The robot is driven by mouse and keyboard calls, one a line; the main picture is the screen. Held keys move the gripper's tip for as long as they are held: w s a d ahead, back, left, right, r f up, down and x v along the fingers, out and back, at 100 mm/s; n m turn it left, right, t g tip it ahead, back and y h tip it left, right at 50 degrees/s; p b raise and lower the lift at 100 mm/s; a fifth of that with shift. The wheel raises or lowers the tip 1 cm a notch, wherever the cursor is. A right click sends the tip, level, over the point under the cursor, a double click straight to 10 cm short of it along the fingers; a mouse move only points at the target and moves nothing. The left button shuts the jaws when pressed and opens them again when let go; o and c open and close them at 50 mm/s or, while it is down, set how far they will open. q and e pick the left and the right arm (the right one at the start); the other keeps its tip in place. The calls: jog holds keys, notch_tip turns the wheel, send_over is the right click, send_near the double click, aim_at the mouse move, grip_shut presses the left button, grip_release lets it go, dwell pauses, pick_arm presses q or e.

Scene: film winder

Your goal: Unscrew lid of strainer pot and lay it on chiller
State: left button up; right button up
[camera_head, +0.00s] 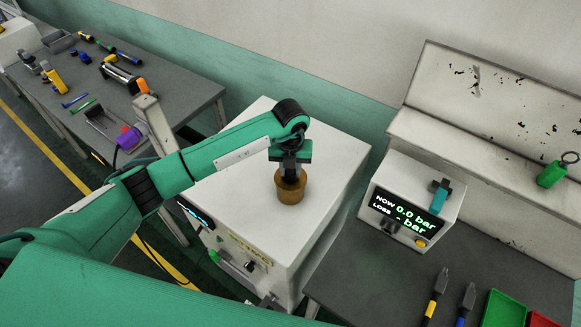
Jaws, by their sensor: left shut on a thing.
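My left gripper (290,170) points down over the white box-shaped chiller (240,185) and is shut on a round brass-coloured piece (291,190), which looks like the lid. The fingers hide part of the lid's top. The lid is upright over the middle of the chiller's top; I cannot tell whether it touches the surface or hangs just above it. I cannot make out a separate strainer pot. My right gripper is not in view.
A pressure tester (408,205) reading 0.0 bar stands on the dark bench at right, with pliers-like tools (437,290) and a green bin (502,308) in front. A tool table (185,92) stands at back left. The chiller's top around the lid is clear.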

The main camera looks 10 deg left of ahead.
pick_arm(q)
jog(key=shift+r, duration=0.1)
jog(key=shift+n+p, duration=0.3)
jog(key=shift+n, duration=1.7)
jog(key=shift+r+n+p, duration=0.1)
jog(key=shift+n+p, duration=0.3)
jog(key=shift+n, duration=1.6)
jog(key=o, duration=1.1)
jog(key=shift+c, duration=0.2)
